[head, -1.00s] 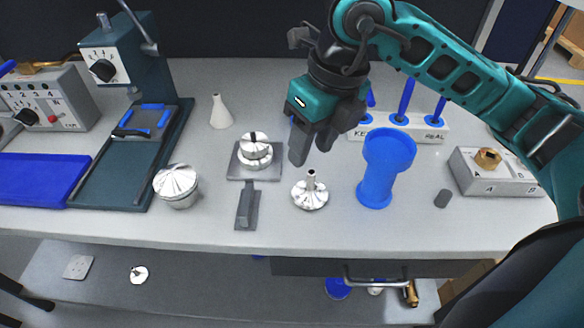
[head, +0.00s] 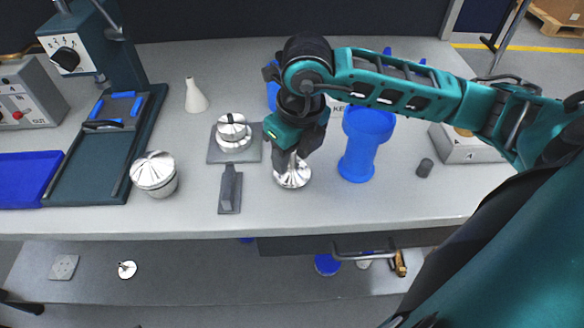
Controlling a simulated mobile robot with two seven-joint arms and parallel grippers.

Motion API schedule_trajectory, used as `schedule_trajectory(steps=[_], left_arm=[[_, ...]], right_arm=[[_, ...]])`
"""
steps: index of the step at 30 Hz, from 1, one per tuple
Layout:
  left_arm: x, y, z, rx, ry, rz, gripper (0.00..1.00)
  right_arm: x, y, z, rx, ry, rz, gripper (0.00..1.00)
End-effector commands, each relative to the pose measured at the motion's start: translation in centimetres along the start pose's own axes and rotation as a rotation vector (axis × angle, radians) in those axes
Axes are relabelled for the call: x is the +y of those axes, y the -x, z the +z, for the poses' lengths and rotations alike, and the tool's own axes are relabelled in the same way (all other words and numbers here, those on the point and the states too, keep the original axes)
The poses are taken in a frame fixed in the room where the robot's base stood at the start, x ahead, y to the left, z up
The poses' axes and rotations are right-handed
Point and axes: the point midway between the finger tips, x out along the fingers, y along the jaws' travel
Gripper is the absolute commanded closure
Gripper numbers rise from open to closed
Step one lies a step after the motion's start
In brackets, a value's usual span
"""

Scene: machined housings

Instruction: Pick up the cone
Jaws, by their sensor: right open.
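A white cone-shaped piece (head: 195,97) with a narrow neck stands upright at the back left of the bench. A silver flanged part (head: 292,178) with a flared base and upright stem stands near the bench's front middle. My right gripper (head: 288,156) is open and points down right over this flanged part. Its fingers are at the stem and hide most of it; I cannot tell whether they touch it. My left gripper is not in view.
A tall blue cup (head: 360,160) stands close to the right of the gripper. A silver knobbed part on a grey plate (head: 218,156), a dark block (head: 230,190) and a silver lidded pot (head: 155,176) stand left. A blue tray (head: 25,182) lies far left.

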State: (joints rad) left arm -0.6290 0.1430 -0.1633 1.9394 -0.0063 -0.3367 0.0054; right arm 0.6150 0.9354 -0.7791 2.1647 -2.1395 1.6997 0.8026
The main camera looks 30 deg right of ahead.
Motion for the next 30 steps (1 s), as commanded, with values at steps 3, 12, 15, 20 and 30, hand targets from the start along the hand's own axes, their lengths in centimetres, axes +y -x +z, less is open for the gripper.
schedule_trajectory(steps=[3,12,15,20,30], left_arm=[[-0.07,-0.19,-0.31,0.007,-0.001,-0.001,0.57],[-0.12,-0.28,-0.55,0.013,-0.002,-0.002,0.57],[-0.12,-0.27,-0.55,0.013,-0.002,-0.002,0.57],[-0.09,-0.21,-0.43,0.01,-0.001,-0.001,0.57],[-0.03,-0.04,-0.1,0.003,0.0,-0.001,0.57]], right_arm=[[0.04,-0.88,-0.01,0.0,0.0,0.001,0.54],[0.03,-0.94,0.01,-0.001,0.001,0.001,0.61],[0.03,-0.93,0.01,-0.001,0.001,0.001,0.71],[0.03,-0.92,0.01,-0.001,0.001,0.001,0.86],[0.02,-0.88,0.03,-0.002,0.0,0.001,1.0]])
